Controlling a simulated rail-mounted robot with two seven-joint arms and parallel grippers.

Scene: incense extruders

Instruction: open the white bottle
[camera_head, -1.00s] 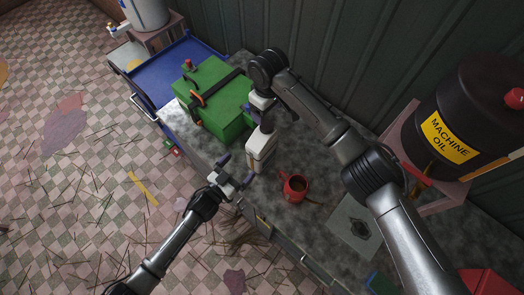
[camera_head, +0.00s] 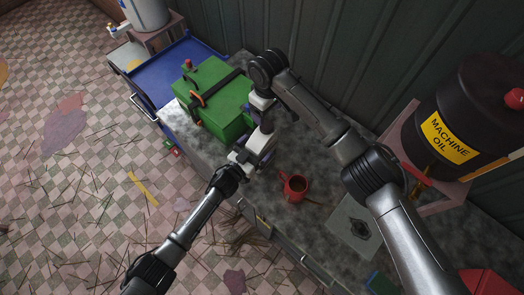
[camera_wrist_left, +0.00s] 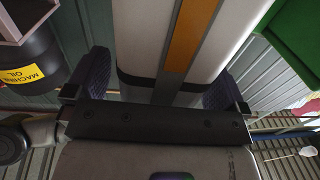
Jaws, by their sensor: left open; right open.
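The white bottle (camera_head: 264,146) stands on the grey counter beside the green box, partly hidden by my grippers. In the left wrist view the bottle (camera_wrist_left: 135,35) is close up, white with an orange stripe and a dark band. My left gripper (camera_head: 251,156) is at the bottle's near side. Its open fingers (camera_wrist_left: 158,85) lie on either side of the bottle; contact is unclear. My right gripper (camera_head: 264,117) is over the bottle's top, pointing down, open. The bottle's cap is hidden from view.
A green box (camera_head: 219,101) with a dark strap stands just left of the bottle. A red mug (camera_head: 294,187) with dark liquid is close on the right. A black machine oil drum (camera_head: 452,125) is at the right. The counter (camera_head: 325,190) past the mug is partly clear.

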